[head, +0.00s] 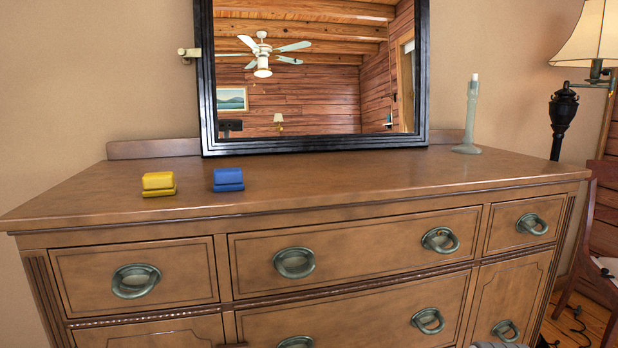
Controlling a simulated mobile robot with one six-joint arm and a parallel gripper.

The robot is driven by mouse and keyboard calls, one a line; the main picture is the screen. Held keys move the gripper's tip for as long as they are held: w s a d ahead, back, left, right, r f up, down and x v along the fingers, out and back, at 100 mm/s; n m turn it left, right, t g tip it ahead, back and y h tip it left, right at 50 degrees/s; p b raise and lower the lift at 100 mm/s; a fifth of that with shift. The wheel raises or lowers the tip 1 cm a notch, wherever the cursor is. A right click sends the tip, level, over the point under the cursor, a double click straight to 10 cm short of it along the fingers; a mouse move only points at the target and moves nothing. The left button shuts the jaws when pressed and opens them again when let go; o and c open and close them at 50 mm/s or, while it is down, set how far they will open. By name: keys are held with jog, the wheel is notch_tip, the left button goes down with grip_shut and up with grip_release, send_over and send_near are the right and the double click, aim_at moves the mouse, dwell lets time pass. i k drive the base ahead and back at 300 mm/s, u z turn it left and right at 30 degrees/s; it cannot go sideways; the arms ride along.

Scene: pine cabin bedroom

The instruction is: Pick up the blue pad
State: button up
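The blue pad (228,179) is a small blue block with a raised upper part. It rests on top of the wooden dresser (350,187), left of the middle and in front of the mirror. My gripper is not clearly visible in the head view, so I cannot see whether it is open or shut. Nothing covers the blue pad.
A similar yellow block (158,183) sits just left of the blue pad, with a small gap. A black-framed mirror (427,70) stands behind. A pale candlestick (469,130) stands at the back right. The dresser top right of the blue pad is clear.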

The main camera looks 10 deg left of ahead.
aim_at(224, 179)
jog(key=z, duration=0.15)
jog(key=k, duration=1.1)
jog(key=u, duration=0.95)
jog(key=i, duration=0.95)
